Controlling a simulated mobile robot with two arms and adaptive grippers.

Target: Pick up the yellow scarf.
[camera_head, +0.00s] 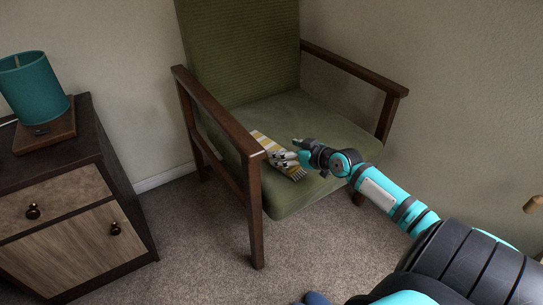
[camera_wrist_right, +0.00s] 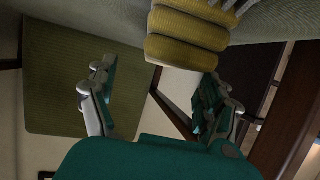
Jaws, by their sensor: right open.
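The yellow scarf (camera_head: 262,142) has pale stripes and a fringe and lies folded on the green seat of the armchair (camera_head: 325,138), near the armrest on the left. My right gripper (camera_head: 281,158) is over the scarf and hides part of it. In the right wrist view the scarf (camera_wrist_right: 188,38) shows at the top, beyond and between the two spread fingers of the right gripper (camera_wrist_right: 155,92). The fingers are open and nothing is held between them. I cannot tell from these views whether a finger touches the scarf. My left gripper is not in view.
The chair's wooden armrest (camera_head: 215,110) stands close beside the scarf on the left, and another armrest (camera_head: 355,69) is at the right. A dark cabinet (camera_head: 75,200) with a teal lamp (camera_head: 35,88) stands at the left. Carpet (camera_head: 205,245) lies clear between cabinet and chair.

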